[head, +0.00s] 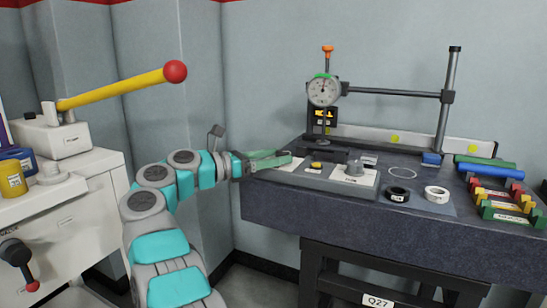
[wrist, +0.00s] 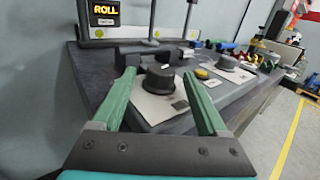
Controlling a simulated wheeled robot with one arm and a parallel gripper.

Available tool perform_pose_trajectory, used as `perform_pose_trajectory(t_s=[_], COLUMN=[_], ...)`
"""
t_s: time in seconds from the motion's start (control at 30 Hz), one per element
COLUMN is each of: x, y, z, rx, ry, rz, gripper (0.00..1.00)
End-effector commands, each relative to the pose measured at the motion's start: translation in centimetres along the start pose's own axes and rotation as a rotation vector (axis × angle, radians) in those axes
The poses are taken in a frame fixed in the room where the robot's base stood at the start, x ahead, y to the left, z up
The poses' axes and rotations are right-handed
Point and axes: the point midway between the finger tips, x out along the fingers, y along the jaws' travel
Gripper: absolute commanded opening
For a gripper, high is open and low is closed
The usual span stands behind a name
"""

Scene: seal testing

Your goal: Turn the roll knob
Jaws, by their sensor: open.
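A dark round knob (wrist: 158,78) stands on a pale plate at the near end of the grey control panel in the wrist view. My gripper (wrist: 160,75) is open, with one green finger on each side of this knob in the picture; I see no clear contact. In the head view my gripper (head: 284,158) reaches over the panel's left end and hides this knob. A second, grey knob (head: 355,168) stands on the right plate, and shows in the wrist view too (wrist: 228,63). The knob labels are too small to read. A display (wrist: 104,12) reads "ROLL".
A yellow button (head: 316,165) sits between the knobs. A dial gauge stand (head: 323,92) rises behind the panel. Black and white rings (head: 437,194) and coloured blocks lie right on the dark table (head: 400,222). A yellow lever with a red ball (head: 176,71) is at left.

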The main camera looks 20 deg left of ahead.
Motion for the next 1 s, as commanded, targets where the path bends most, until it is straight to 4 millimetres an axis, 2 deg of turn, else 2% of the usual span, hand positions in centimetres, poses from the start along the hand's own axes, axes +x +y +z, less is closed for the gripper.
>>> perform_pose_trajectory(t_s=[0.17,0.4,0.6,1.0], x=[-1.3,-5.1,-7.0,-7.8], y=[0.0,0.1,0.0,0.0], z=[0.0,-0.2,0.1,-0.1], rx=[0.002,-0.002,0.002,0.000], ry=[-0.001,-0.002,-0.002,0.000], rz=[-0.001,0.001,0.000,0.001], gripper=[0.76,0.76,0.76,0.76])
